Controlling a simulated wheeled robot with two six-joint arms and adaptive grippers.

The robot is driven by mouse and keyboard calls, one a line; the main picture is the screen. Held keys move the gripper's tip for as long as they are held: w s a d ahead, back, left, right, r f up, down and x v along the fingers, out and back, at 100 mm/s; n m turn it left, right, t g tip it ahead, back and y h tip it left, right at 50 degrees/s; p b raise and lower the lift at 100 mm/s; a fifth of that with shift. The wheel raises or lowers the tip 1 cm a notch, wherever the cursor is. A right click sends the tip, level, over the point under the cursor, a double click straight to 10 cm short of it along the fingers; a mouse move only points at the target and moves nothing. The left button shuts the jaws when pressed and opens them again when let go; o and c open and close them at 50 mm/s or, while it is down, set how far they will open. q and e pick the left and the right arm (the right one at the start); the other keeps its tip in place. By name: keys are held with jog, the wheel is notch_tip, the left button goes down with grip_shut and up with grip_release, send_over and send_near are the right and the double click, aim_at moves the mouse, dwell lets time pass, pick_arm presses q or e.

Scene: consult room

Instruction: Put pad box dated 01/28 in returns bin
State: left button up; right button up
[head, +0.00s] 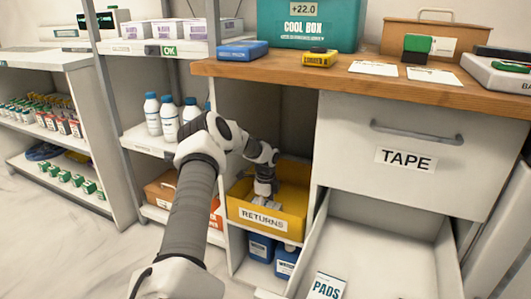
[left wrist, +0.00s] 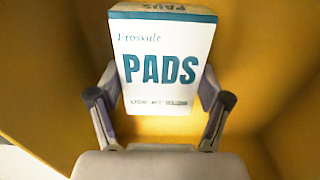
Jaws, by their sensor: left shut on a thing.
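A white pad box (left wrist: 165,62) with teal PADS lettering is between the fingers of my left gripper (left wrist: 158,105), which is shut on it. The small date print on its label is too blurred to read. In the left wrist view the yellow walls of the returns bin (left wrist: 60,75) surround the box. In the head view my left gripper (head: 264,196) reaches down inside the yellow returns bin (head: 250,219), and my arm hides much of the box there. Another PADS box (head: 327,286) lies in the open lower drawer. My right gripper is not in view.
The bin sits in a cubby under the wooden counter (head: 330,72), with blue bottles (head: 261,246) below. The TAPE drawer (head: 405,145) is closed. The open lower drawer (head: 390,240) juts out at right. White bottles (head: 152,112) stand on the shelf at left.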

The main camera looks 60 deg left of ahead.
pick_arm(q)
jog(key=o, duration=1.1)
jog(key=shift+f, duration=0.15)
notch_tip(320, 180, up, 8)
jog(key=p, duration=0.5)
jog(key=shift+f, duration=0.1)
